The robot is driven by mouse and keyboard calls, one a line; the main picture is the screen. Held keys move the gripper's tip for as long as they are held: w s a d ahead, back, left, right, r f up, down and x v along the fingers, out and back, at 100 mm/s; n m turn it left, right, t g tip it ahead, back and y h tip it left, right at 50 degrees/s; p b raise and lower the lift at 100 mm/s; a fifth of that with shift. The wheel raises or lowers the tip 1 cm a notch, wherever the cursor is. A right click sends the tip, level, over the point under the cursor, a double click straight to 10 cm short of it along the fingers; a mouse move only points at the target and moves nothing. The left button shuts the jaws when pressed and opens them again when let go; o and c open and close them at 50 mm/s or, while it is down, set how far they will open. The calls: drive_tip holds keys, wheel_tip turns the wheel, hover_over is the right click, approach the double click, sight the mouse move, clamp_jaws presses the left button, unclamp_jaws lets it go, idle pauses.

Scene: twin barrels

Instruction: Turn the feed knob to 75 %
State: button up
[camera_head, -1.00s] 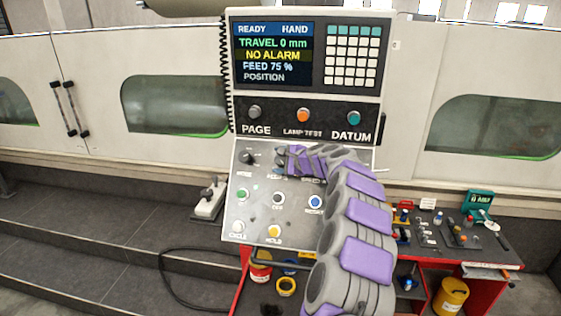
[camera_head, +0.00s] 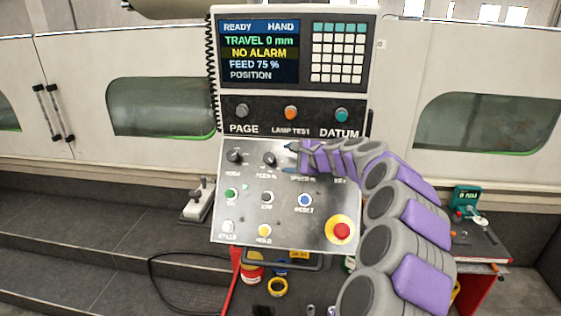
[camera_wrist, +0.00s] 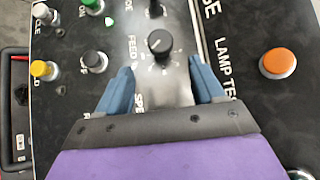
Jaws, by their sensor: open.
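The feed knob (camera_head: 269,159) is a small black dial with a light pointer line on the silver panel, under the second column of labels. The screen (camera_head: 260,52) reads FEED 75 %, TRAVEL 0 mm and NO ALARM. In the wrist view the feed knob (camera_wrist: 160,44) stands ahead of my two blue fingertips, roughly centred between them. My gripper (camera_head: 291,147) is open and empty, just right of the knob in the head view. The fingers (camera_wrist: 163,72) appear apart from the knob. The speed knob is hidden by my gripper.
The mode knob (camera_head: 235,157) is left of the feed knob. Green, blue, yellow and white buttons sit below. A red emergency button (camera_head: 341,230) is at the panel's lower right, beside my arm. An orange lamp test button (camera_head: 291,113) sits above.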

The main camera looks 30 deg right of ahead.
drive_tip(key=v, duration=0.6)
drive_tip(key=shift+s+b, duration=0.25)
drive_tip(key=shift+b, duration=0.05)
drive_tip(key=shift+r, duration=0.1)
